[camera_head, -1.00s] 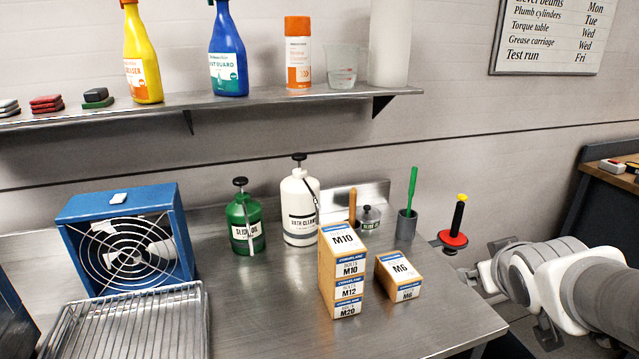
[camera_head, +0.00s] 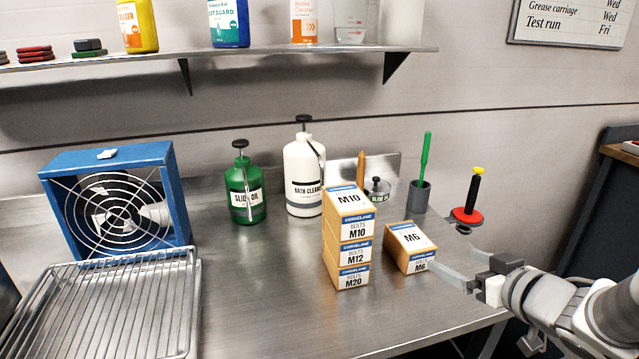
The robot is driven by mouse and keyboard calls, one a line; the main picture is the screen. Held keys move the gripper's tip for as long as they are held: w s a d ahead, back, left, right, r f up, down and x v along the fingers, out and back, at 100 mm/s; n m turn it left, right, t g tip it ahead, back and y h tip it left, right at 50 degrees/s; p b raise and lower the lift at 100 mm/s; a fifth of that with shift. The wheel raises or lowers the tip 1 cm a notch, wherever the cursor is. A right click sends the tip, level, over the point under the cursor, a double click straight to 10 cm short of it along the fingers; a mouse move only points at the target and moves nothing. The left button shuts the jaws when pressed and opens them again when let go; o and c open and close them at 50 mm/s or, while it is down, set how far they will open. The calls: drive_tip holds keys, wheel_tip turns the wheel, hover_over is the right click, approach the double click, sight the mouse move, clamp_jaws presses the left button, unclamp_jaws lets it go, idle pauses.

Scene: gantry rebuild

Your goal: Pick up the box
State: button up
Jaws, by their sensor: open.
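Three bolt boxes stand in a stack on the metal bench. The top box reads M10 (camera_head: 352,214), the middle one M12 (camera_head: 355,254) and the bottom one M20 (camera_head: 352,277). A single box marked M6 (camera_head: 407,247) lies on the bench just right of the stack. Which box the task means cannot be told. My gripper (camera_head: 453,268) is open and empty at the right, its fingers pointing left toward the M6 box, close to its right side. Whether they touch it cannot be told.
Behind the boxes stand a green oil can (camera_head: 246,190), a white bath cleaner bottle (camera_head: 303,175) and a cup with a green brush (camera_head: 420,190). A blue fan (camera_head: 115,205) and wire rack (camera_head: 105,305) fill the left. The bench front (camera_head: 265,310) is clear.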

approach(409, 240)
drive_tip(key=x, duration=0.4)
drive_tip(key=d+f+x, duration=0.1)
drive_tip(key=x, duration=0.1)
drive_tip(key=shift+s+p, duration=0.15)
drive_tip(key=shift+p, duration=0.15)
drive_tip(key=shift+b+x, duration=0.95)
drive_tip(key=shift+x, duration=2)
drive_tip(key=shift+r, duration=0.1)
drive_tip(key=c, duration=1.5)
drive_tip(key=shift+r, duration=0.1)
clamp_jaws()
